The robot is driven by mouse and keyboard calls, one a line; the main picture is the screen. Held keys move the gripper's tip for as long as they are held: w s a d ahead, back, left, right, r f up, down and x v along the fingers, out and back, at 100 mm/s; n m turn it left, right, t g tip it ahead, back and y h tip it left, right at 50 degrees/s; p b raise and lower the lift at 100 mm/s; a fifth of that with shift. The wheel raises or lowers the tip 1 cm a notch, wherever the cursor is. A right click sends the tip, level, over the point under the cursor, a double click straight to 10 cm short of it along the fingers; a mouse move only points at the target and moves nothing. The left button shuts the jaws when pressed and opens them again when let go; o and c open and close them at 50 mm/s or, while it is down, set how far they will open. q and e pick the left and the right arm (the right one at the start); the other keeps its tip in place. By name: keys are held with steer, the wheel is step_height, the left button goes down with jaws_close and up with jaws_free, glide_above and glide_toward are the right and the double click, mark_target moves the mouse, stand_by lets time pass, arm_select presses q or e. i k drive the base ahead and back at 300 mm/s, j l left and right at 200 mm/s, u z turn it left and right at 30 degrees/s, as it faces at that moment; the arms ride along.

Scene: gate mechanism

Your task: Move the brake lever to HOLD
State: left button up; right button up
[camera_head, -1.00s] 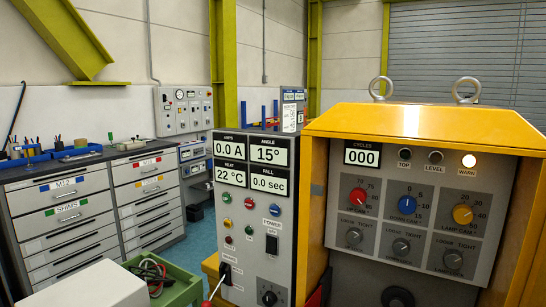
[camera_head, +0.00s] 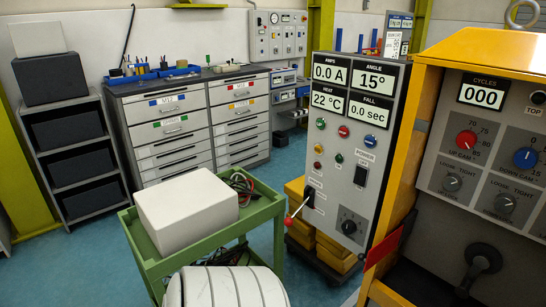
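A lever with a red knob (camera_head: 289,221) sticks out from the lower left of the grey control panel (camera_head: 335,165). Its rod slants up to the right to a black mount on the panel face. The small labels beside it are too small to read, so I cannot tell which position is HOLD. A black handle (camera_head: 483,262) sits low in the yellow machine (camera_head: 420,150); its label is not visible.
A green cart (camera_head: 175,264) with a white box (camera_head: 186,208) and cables stands left of the panel. Drawer cabinets (camera_head: 185,125) and a grey shelf (camera_head: 68,150) stand behind. Blue floor (camera_head: 85,262) is clear at the left.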

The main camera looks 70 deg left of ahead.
mark_target(288, 222)
steer(key=u, duration=2.25)
